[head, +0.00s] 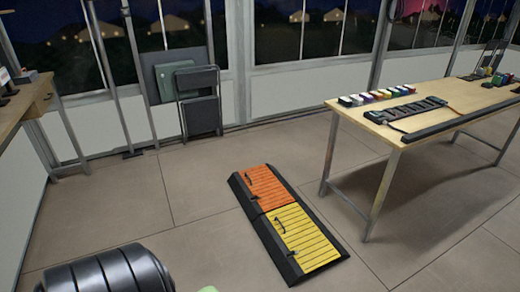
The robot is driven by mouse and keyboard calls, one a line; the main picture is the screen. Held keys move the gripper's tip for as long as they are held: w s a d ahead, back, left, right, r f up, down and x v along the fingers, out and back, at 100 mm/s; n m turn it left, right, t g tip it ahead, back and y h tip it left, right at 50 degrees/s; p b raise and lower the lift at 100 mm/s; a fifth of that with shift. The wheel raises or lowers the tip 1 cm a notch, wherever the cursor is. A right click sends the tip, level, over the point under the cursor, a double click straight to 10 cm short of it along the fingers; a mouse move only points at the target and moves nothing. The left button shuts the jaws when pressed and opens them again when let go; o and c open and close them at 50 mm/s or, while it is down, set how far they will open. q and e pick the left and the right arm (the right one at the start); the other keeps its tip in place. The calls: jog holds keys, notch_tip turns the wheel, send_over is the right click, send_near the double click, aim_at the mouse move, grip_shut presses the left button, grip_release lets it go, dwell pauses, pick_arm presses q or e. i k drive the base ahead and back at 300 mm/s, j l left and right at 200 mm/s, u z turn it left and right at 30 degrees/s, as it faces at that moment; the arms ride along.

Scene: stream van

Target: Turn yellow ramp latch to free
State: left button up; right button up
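A low floor ramp lies on the tiles in the middle of the head view. Its near panel is yellow and ribbed, the yellow ramp (309,242); its far panel is orange, the orange ramp (265,187). Both sit in a black frame. A small dark latch or handle (280,225) shows at the left of the yellow panel; its setting is too small to tell. Neither of my grippers is clearly in view.
A wooden table (435,122) on metal legs stands at right, with small coloured blocks (376,96) and a black power strip (414,109). Folded chairs (199,100) lean on the back wall. A wooden bench (27,104) is at left. Floor around the ramp is clear.

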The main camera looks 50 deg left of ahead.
aim_at(288, 255)
jog(key=u, duration=1.2)
jog(key=i+z, duration=0.15)
jog(key=i, duration=0.4)
